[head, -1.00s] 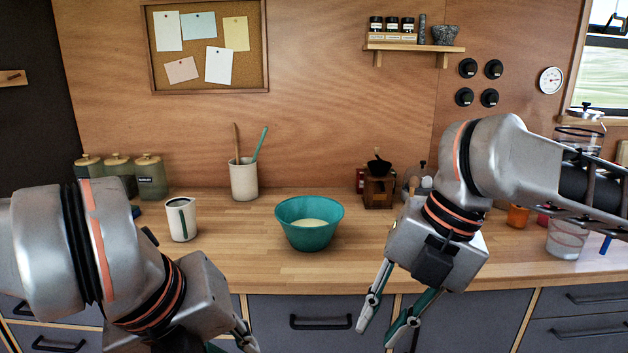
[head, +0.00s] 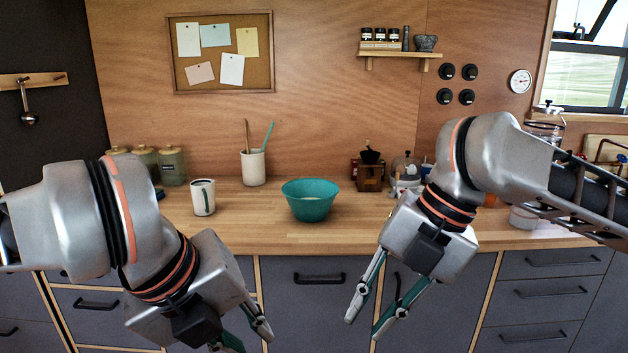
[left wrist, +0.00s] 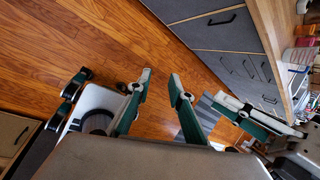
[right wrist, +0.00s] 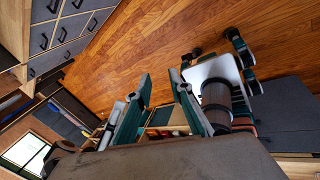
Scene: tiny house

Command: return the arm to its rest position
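My left gripper (head: 243,338) hangs low in front of the counter's drawers, fingers pointing down. In the left wrist view its two fingers (left wrist: 160,82) are apart with nothing between them. My right gripper (head: 363,325) also points down in front of the counter, a little right of the middle. In the right wrist view its fingers (right wrist: 160,80) are apart and empty. Both arms are bent and held out in front of me, clear of the counter front.
The wooden counter (head: 260,228) bears a teal bowl (head: 309,206), a white jug (head: 203,197), a utensil crock (head: 253,168) and a coffee grinder (head: 369,174). Grey drawers (head: 306,300) lie below. The wooden floor (left wrist: 80,50) near the grippers looks clear.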

